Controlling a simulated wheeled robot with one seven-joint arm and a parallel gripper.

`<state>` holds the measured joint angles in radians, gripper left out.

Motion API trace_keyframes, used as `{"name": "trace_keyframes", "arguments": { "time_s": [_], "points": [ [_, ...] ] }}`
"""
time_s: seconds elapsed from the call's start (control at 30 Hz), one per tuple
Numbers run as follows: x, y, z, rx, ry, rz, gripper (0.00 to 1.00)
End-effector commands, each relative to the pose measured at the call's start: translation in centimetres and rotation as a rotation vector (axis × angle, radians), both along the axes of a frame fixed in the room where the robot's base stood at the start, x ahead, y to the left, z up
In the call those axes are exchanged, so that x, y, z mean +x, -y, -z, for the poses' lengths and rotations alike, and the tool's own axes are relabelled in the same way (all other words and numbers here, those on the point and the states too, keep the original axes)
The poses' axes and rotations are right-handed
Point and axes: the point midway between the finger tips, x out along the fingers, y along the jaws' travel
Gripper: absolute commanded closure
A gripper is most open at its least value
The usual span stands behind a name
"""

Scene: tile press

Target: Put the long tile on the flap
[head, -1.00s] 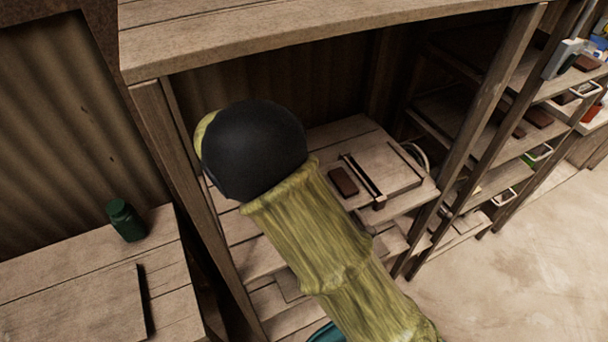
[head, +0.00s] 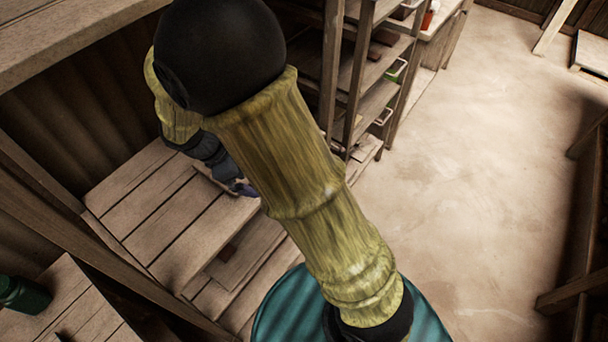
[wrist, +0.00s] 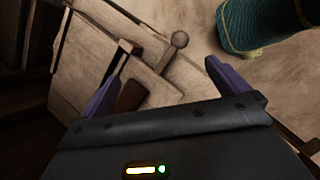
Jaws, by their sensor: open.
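A dark brown tile (wrist: 131,95) lies on pale wooden boards in the wrist view, partly hidden by my gripper body. My gripper (wrist: 164,60) is open, with its two purple fingers apart over the tile's area and nothing seen held. Next to the tile is the wooden press (wrist: 152,68), with a bar and a round knob (wrist: 180,39). I cannot tell which board is the flap.
The slatted bench (head: 150,210) lies left of my arm, with a wooden post beside it. A green jar (head: 24,294) stands at the lower left. Shelves (head: 365,75) rise behind my arm. The floor (head: 470,150) to the right is clear.

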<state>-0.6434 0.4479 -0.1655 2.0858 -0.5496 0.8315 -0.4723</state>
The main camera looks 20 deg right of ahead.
Motion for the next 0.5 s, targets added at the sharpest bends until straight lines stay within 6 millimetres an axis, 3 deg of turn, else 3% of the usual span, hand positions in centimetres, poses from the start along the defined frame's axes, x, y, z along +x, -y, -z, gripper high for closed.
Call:
{"name": "trace_keyframes", "arguments": {
  "time_s": [0.1, 0.5],
  "points": [
    [-2.1, 3.1, -0.5, 0.162, 0.060, 0.264, 0.00],
    [-8.2, 9.9, -2.6, 0.570, 0.361, 1.143, 0.00]
  ]
}}
